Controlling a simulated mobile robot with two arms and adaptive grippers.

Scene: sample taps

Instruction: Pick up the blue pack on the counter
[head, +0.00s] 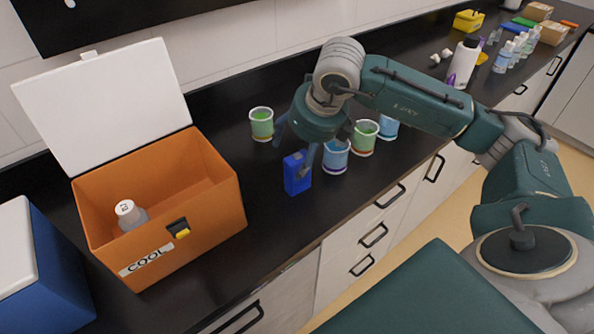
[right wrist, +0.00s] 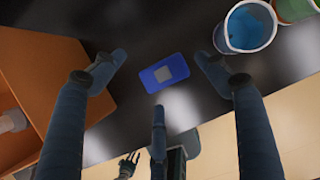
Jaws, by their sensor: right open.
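The blue pack (head: 294,178) stands on the black counter to the right of the orange cool box. From above in the right wrist view, the blue pack (right wrist: 150,79) has a grey patch on top and lies between my spread fingers. My right gripper (head: 298,142) is open and empty, pointing down just above the pack. In the right wrist view its fingers (right wrist: 161,62) are apart and do not visibly touch the pack. A small dark gripper, seemingly my left one (right wrist: 129,163), shows low in that view; its jaw state is unclear.
The open orange cool box (head: 215,205) holds a white-capped bottle (head: 129,214). Close to the pack stand a blue-filled cup (head: 336,158), a green cup (head: 363,138) and another green cup (head: 261,124). A blue box (head: 45,265) stands at the left. The counter's front edge is near.

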